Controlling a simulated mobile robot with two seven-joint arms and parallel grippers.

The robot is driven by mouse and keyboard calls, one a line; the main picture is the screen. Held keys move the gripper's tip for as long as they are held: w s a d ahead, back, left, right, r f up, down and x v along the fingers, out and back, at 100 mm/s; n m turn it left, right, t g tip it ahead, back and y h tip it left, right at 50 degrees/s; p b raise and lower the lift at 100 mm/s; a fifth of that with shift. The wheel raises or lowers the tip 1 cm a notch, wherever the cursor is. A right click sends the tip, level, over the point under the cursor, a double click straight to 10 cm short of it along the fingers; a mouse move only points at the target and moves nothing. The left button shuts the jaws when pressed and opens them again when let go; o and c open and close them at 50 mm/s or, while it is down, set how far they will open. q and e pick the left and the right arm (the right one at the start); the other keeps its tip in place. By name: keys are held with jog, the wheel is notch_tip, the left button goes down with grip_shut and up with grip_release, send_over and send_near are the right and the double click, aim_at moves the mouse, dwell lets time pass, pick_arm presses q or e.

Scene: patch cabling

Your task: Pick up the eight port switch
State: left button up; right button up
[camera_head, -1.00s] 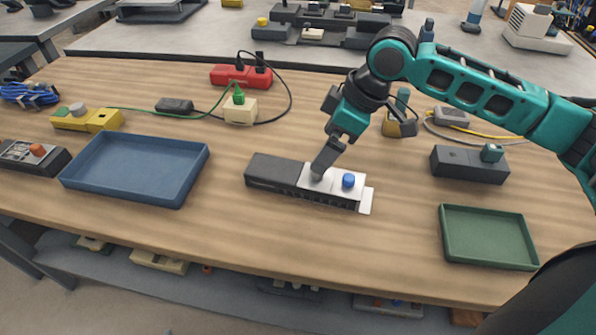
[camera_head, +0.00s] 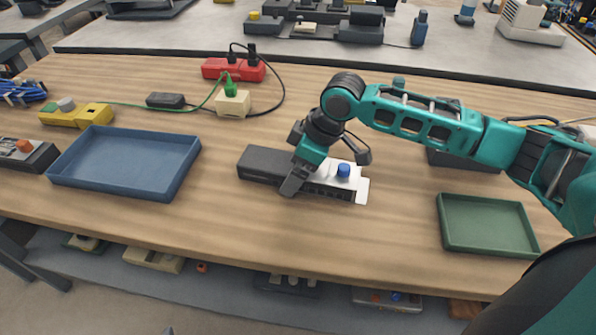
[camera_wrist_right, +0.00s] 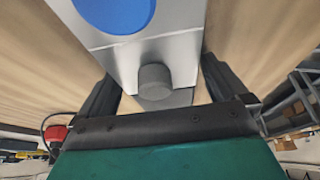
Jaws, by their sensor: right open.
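The switch (camera_head: 262,162), a long dark box with a row of ports along its front, lies on the wooden table in the middle of the head view. Its right part bears a pale plate (camera_head: 350,183) with a blue knob (camera_head: 343,170). My right gripper (camera_head: 290,188) is low over the switch's front side, left of the plate, and hides part of it. In the right wrist view the open fingers straddle a grey round knob (camera_wrist_right: 155,80) below the pale plate; contact cannot be told. The blue knob (camera_wrist_right: 115,12) is cut off at the top. My left gripper is not in view.
A blue tray (camera_head: 62,178) stands left and a green tray (camera_head: 445,235) right. Behind are a red power strip (camera_head: 215,68), a cream box (camera_head: 234,105) with a green plug, and loose cables. The table in front of the switch is clear.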

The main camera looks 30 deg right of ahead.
jog(key=c, duration=1.4)
jog(key=shift+r, duration=0.1)
jog(key=shift+r, duration=0.15)
